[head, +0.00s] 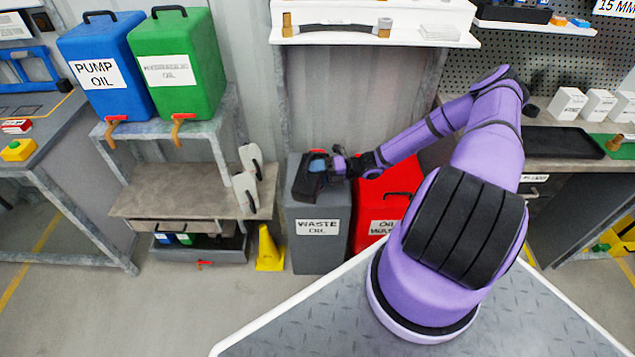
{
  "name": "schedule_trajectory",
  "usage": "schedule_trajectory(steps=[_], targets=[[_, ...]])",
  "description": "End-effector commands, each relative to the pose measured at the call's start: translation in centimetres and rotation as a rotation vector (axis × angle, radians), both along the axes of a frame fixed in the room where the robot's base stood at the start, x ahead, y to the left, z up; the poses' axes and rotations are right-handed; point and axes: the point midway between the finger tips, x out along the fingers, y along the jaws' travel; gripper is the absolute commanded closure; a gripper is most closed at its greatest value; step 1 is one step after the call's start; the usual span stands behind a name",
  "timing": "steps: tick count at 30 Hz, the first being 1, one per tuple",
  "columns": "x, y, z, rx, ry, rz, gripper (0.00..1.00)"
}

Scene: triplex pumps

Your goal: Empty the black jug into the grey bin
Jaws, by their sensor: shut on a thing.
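The grey bin (318,255), labelled "WASTE OIL", stands on the floor near the middle of the head view. The black jug (307,186) is at the top of this bin, over its left part, and looks tilted. My gripper (322,166) is shut on the black jug and reaches it from the right. A small blue patch shows at the grip, but I cannot tell what it is. The bin's opening is mostly hidden by the jug and gripper, and I cannot see any liquid.
A red bin (371,232) stands right beside the grey bin, partly behind my arm. A yellow wedge-shaped thing (269,250) is on the floor to the left. Blue (100,65) and green (177,65) containers stand on a rack at left. A white shelf (350,36) hangs above.

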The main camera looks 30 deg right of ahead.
Motion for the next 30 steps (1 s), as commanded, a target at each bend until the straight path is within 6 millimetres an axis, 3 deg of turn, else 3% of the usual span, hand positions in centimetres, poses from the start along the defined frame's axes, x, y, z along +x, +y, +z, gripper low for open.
schedule_trajectory(steps=[30], targets=[[0.46, -0.52, 0.31, 0.038, 0.031, 0.000, 0.54]])
